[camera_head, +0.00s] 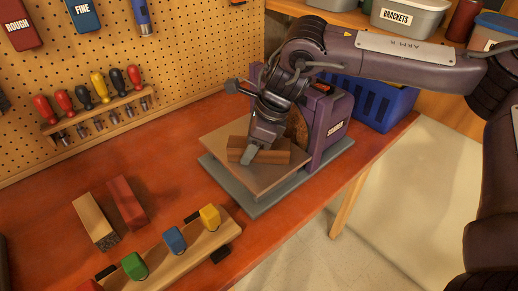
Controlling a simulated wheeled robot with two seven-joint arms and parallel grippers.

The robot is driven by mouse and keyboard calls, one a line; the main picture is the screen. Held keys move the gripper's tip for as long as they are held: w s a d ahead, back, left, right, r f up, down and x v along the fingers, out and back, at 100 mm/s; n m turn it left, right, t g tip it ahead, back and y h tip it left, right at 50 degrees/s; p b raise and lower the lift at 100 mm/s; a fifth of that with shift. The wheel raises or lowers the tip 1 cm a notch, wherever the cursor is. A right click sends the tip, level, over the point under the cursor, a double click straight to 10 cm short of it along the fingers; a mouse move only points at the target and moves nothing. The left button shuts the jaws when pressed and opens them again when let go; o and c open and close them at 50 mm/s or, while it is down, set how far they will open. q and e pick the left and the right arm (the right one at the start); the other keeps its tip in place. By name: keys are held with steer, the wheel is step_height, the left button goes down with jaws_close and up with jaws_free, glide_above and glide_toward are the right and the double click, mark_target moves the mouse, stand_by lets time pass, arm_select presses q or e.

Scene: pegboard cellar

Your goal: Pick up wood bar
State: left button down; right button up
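A brown wood bar (274,156) lies on the square wooden plate (225,139) of the purple sander (328,125). My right gripper (254,149) points down at the bar from above. One grey finger shows in front of the bar's near side; the other finger is hidden behind the bar or the gripper. I cannot tell whether the fingers press on the bar. My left gripper is not in view.
A light block (94,222) and a red block (127,202) lie on the red-brown bench (168,190). A wooden rack (188,254) with coloured blocks stands at the front. A blue crate (375,101) stands behind the sander. A pegboard (190,50) with tools rises at the back.

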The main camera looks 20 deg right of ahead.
steer(key=c, duration=0.5)
